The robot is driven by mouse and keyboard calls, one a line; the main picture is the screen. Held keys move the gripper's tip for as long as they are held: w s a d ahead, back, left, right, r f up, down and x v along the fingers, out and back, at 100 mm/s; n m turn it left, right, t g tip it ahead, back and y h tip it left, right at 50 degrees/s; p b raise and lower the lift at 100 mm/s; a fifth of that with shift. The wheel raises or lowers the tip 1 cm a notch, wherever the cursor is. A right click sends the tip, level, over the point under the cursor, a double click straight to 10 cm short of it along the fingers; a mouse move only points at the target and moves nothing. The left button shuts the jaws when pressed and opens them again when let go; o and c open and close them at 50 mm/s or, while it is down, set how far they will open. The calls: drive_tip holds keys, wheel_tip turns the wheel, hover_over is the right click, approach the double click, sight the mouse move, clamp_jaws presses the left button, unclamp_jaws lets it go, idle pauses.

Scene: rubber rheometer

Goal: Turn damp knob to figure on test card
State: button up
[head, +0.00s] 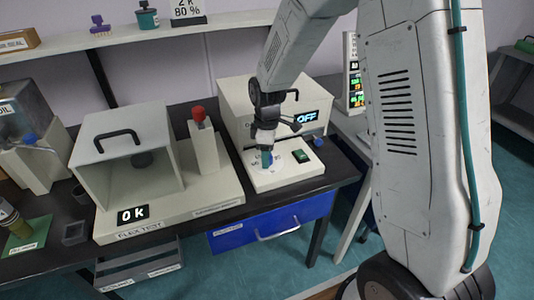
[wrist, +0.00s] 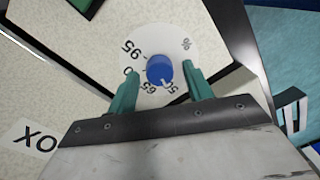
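The blue knob (wrist: 160,70) sits on a pale round dial plate (wrist: 150,45) in the wrist view. Its white mark seems to point towards a figure at the lower edge, perhaps 50. Figures such as 95 and 65 are readable; others are partly covered. My gripper (wrist: 160,72) has its two teal fingers on either side of the knob, with a small gap showing at each side. In the head view, my gripper (head: 266,160) points down at the white machine's front panel and hides the knob. The test card (head: 187,9) on the shelf reads 2 K and 80 %.
The machine (head: 236,100) has an OFF display (head: 306,117), a green switch (head: 301,156) and another blue knob (head: 318,141). A flex tester (head: 125,150) with a red-topped post (head: 198,114) stands to the left. A blue drawer (head: 270,228) is below the bench.

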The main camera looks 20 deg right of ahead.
drive_tip(key=c, duration=0.9)
drive_tip(key=shift+o, duration=0.2)
drive_tip(key=shift+m, duration=0.4)
drive_tip(key=m, duration=0.3)
drive_tip(key=shift+m, duration=0.4)
drive_tip(key=m, duration=0.5)
drive_tip(key=shift+d, duration=0.15)
drive_tip(key=m, duration=0.5)
drive_tip(key=shift+m+t, duration=0.3)
drive_tip(key=shift+m, duration=0.1)
drive_tip(key=shift+d+m, duration=0.1)
drive_tip(key=shift+m, duration=2.1)
